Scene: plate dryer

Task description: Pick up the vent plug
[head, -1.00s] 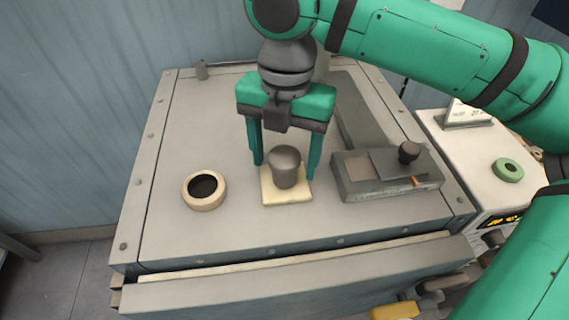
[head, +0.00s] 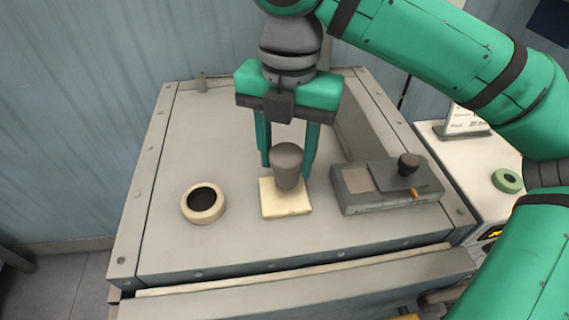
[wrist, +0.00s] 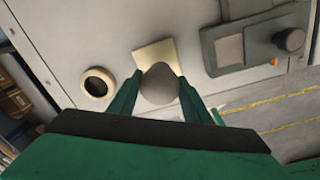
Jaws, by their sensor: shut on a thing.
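The vent plug (head: 287,166) is a grey-brown tapered stopper, wider at the top. My gripper (head: 287,160) is shut on it, with one green finger on each side. The plug appears upright and over the back part of a cream square pad (head: 286,207); its lower end seems slightly above the pad. In the wrist view the plug (wrist: 160,84) sits between the two fingers (wrist: 160,95) and covers part of the pad (wrist: 155,52). A round cream-rimmed vent opening (head: 187,206) lies on the grey top to the left of the pad.
A grey slide unit (head: 375,197) with a black knob (head: 408,164) stands close to the right of the pad. A green ring (head: 507,180) lies on a white side surface at the far right. The grey top (head: 200,140) is clear behind the vent opening.

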